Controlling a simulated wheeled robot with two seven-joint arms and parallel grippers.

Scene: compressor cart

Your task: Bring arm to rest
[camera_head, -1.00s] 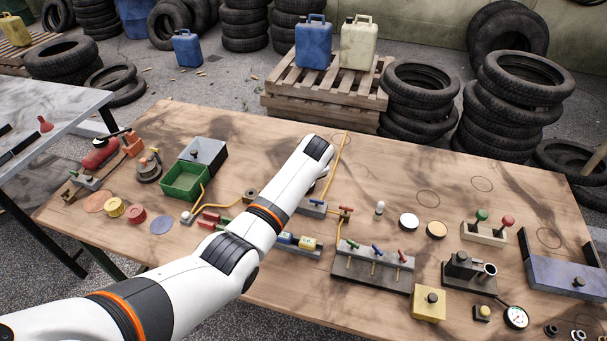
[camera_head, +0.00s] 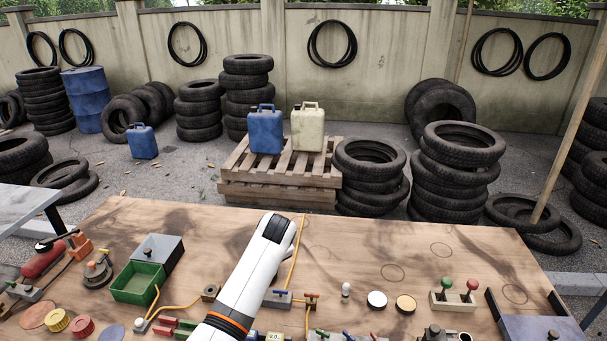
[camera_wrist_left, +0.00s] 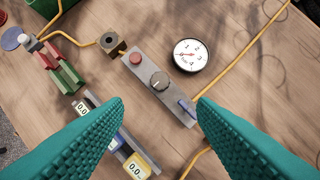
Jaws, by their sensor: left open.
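My left arm reaches up over the wooden workbench (camera_head: 420,265) in the head view; its fingers are hidden there behind the arm's end. In the left wrist view my left gripper (camera_wrist_left: 160,112) has its two teal fingers wide apart with nothing between them. Below them lie a grey panel (camera_wrist_left: 150,75) with a red button, a black knob and a blue lever, and a white round gauge (camera_wrist_left: 190,55). The fingers appear to hover above the bench, apart from these things. My right gripper is not in view.
A green open box (camera_head: 139,283) stands on the bench's left. A yellow hose (camera_head: 297,250) runs along the bench. A block with green and red knobs (camera_head: 453,298) stands to the right. Behind the bench are a pallet (camera_head: 278,195) with two canisters and stacked tires (camera_head: 456,170).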

